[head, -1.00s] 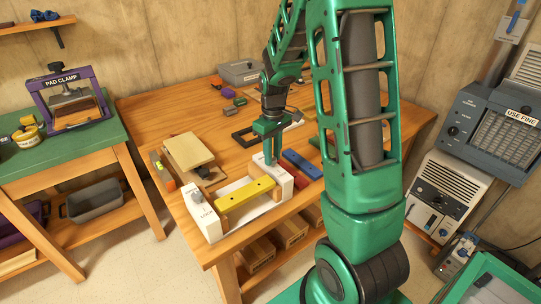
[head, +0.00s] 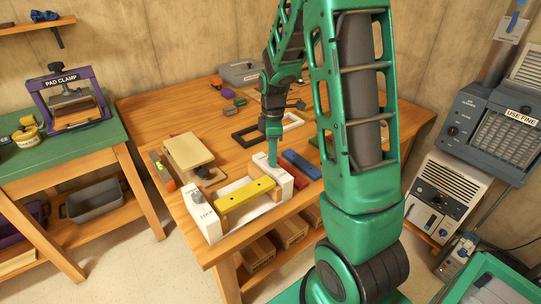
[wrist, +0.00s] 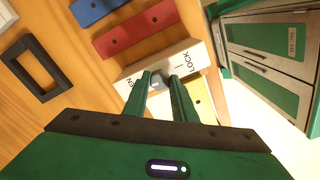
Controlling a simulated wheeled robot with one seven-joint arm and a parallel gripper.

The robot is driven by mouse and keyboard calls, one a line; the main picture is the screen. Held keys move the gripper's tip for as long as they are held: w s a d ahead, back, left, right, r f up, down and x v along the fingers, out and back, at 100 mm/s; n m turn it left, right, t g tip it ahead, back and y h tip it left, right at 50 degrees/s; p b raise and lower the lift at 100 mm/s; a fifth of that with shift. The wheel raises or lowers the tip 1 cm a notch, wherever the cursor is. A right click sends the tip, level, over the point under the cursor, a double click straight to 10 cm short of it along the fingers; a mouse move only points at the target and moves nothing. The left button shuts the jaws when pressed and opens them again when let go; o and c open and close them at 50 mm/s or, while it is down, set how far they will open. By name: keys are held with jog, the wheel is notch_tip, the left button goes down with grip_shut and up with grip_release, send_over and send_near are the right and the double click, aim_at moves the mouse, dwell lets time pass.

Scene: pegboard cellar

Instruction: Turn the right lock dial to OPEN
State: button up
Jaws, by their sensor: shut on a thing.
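A white clamp fixture sits at the table's front corner, with a yellow bar (head: 248,197) between its two end blocks. The right end block (head: 283,182) has the right lock dial, mostly hidden by my fingers in the head view. In the wrist view this block (wrist: 187,58) reads LOCK at its right; a partly covered word ending in N is at its left. My gripper (head: 272,161) points down onto the block. Its fingers are shut on the grey right lock dial (wrist: 161,77). The dial's exact pointing is unclear. The left end block (head: 206,218) has its own grey dial (head: 197,197) and LOCK lettering.
A blue bar (head: 301,164) and a red bar (wrist: 137,28) lie beside the right block. A black frame (wrist: 36,67) lies further back. A green table with a purple pad clamp (head: 40,98) is at the left.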

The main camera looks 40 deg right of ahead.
jog(key=shift+w+d+r+n, duration=0.15)
jog(key=shift+w+n, duration=0.15)
jog(key=shift+n, duration=0.2)
jog(key=o, duration=1)
jog(key=shift+o, duration=0.2)
jog(key=shift+s, duration=0.15)
notch_tip(320, 180, up, 10)
jog(key=shift+r, duration=0.25)
